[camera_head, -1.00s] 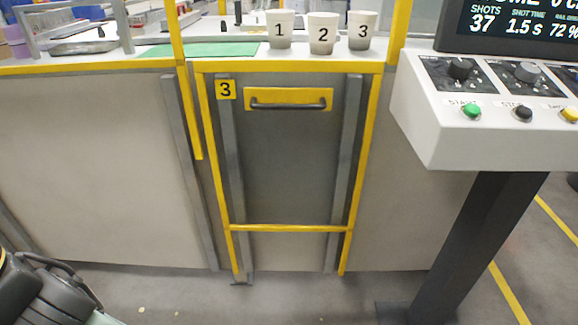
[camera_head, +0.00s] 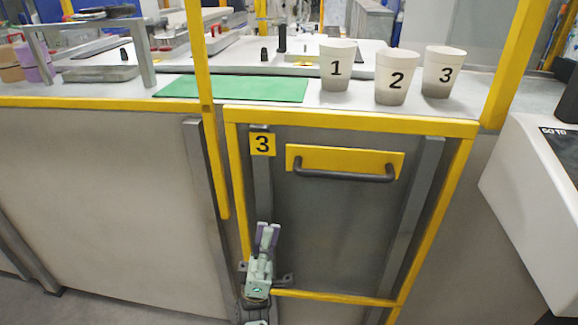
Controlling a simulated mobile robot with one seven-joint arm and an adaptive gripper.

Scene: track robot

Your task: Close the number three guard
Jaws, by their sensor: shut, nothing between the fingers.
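The number three guard (camera_head: 335,220) is a dark grey panel in a yellow frame, set low in the front of the cell, below the counter top. A yellow plate with the black digit 3 (camera_head: 262,144) is at its upper left. Its dark bar handle (camera_head: 342,170) is mounted on a yellow plate near the top edge. Above the counter, the space between the yellow posts is open. My gripper (camera_head: 267,232) points up in front of the guard's lower left, below and left of the handle. It is shut and empty, apart from the handle.
Cups marked 1 (camera_head: 335,68), 2 (camera_head: 397,77) and 3 (camera_head: 443,72) stand on the counter above the guard, beside a green mat (camera_head: 232,88). A yellow post (camera_head: 515,62) rises at right. A white control console (camera_head: 535,190) juts out at far right.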

